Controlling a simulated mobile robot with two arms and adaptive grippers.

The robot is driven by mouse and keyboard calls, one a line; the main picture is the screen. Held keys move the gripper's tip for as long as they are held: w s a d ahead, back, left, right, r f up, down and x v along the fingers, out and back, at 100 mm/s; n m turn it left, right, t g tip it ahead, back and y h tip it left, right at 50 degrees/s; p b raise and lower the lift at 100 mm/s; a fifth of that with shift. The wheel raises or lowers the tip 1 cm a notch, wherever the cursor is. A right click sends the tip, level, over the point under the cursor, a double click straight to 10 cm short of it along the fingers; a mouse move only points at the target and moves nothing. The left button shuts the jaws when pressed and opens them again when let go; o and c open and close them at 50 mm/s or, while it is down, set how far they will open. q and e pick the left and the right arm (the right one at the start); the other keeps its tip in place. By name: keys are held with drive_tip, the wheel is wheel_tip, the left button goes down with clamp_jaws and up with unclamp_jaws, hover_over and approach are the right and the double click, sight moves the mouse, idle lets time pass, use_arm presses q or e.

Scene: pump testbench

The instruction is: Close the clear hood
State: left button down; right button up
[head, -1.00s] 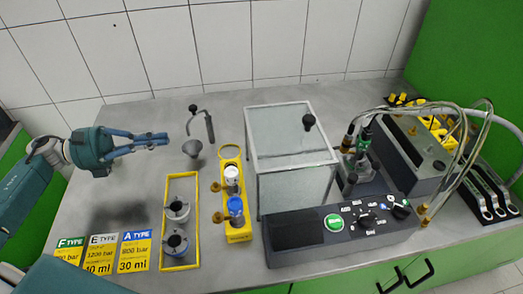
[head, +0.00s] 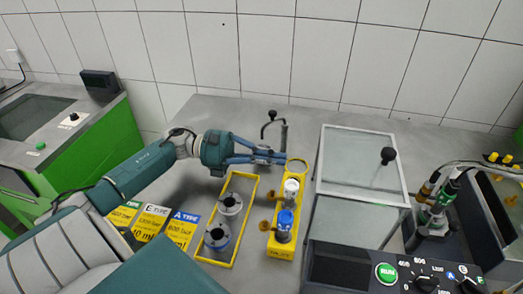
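The clear hood (head: 358,190) is a glass box with a grey frame and a black knob (head: 388,155) on its top panel. It stands right of centre behind a black control panel. I cannot tell whether its lid is fully down. My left gripper (head: 284,158) reaches in from the left, well left of the hood and apart from it. Its two blue fingers converge to tips close together, with nothing clearly held. The fingers cover the place of a grey funnel. My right gripper is not in view.
A yellow rack (head: 281,252) with white and blue capped parts stands between the gripper and the hood. A yellow-framed tray (head: 212,262) holds two grey cylinders. A bent metal handle (head: 283,137) stands behind the fingers. Hoses and fittings (head: 436,200) stand right of the hood.

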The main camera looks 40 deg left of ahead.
use_arm(q)
drive_tip(key=p+x, duration=0.1)
drive_tip(key=x, duration=0.2)
drive_tip(key=p+x, duration=0.1)
drive_tip(key=x, duration=0.2)
drive_tip(key=shift+r, duration=0.2)
drive_tip(key=shift+w+d+f+p, duration=0.2)
drive_tip(key=shift+d+p, duration=0.1)
drive_tip(key=shift+d, duration=0.15)
drive_tip(key=shift+w+d+f+b, duration=0.1)
drive_tip(key=shift+w+d+b, duration=0.05)
drive_tip(key=shift+d+b, duration=0.2)
drive_tip(key=b+x, duration=0.1)
drive_tip(key=x, duration=0.2)
drive_tip(key=shift+w+d, duration=0.2)
drive_tip(key=shift+d, duration=0.1)
drive_tip(key=shift+w+d, duration=0.1)
drive_tip(key=shift+d, duration=0.1)
drive_tip(key=shift+a, duration=0.1)
